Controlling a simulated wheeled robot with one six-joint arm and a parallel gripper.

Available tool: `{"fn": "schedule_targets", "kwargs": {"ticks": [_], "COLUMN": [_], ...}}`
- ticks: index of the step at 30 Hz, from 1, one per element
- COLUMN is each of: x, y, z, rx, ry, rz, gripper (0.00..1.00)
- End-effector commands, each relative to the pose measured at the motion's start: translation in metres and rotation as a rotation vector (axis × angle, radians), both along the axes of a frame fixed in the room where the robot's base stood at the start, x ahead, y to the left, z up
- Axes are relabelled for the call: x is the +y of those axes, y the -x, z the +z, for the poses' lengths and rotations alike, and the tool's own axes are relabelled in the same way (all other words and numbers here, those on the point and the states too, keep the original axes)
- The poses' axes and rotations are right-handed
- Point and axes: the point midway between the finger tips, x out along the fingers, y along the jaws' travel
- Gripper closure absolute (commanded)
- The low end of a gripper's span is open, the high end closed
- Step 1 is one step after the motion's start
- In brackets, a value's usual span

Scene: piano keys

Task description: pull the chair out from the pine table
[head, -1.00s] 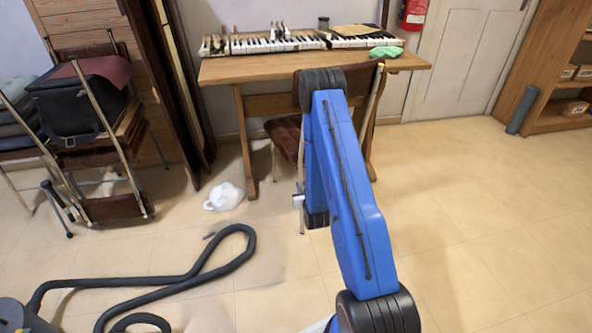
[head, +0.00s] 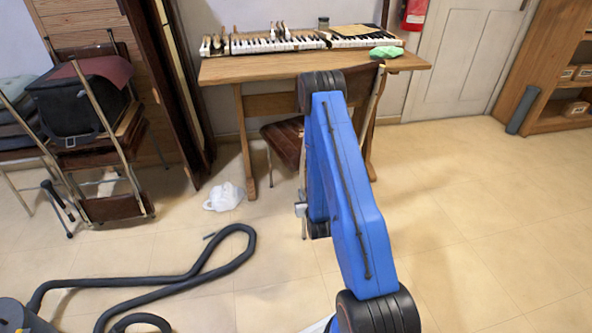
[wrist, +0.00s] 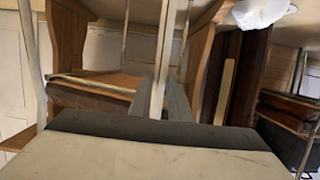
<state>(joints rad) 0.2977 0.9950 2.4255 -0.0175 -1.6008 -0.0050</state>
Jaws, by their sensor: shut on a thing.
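The chair (head: 282,142) has a brown seat and pale metal tubes. It stands at the front of the pine table (head: 222,72), with its seat just in front of the table's legs. My blue arm hides much of it in the head view. In the wrist view, my gripper (wrist: 163,95) is shut on a pale upright tube of the chair, and the brown seat (wrist: 95,98) shows beyond to the left. In the head view only a small grey part of my gripper (head: 300,208) shows beside my arm, low at the chair's near side.
Piano keys (head: 275,43) and a green cloth (head: 386,51) lie on the table. Stacked chairs (head: 100,150) stand at left, and a vacuum hose (head: 170,280) lies front left. Floor at right is clear.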

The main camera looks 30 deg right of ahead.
Motion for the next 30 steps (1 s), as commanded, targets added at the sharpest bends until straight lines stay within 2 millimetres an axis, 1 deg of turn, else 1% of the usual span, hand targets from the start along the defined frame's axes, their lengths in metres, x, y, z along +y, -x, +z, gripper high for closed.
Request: {"fn": "schedule_targets", "kwargs": {"ticks": [1,3,15,21,28,29,30], "x": [0.002,0.003,0.009,0.01,0.01,0.01,0.01], "y": [0.005,0.009,0.03,0.035,0.035,0.035,0.035], "z": [-0.002,-0.002,-0.001,-0.001,0.0,0.0,0.0], "rx": [0.006,0.007,0.006,0.004,0.002,0.002,0.002], "ry": [-0.003,-0.003,-0.002,-0.001,-0.001,-0.001,-0.001], "rz": [0.001,0.001,0.0,0.0,0.0,0.0,0.0], "gripper": [1.0,1.0,1.0,1.0,1.0,0.95,0.85]}}
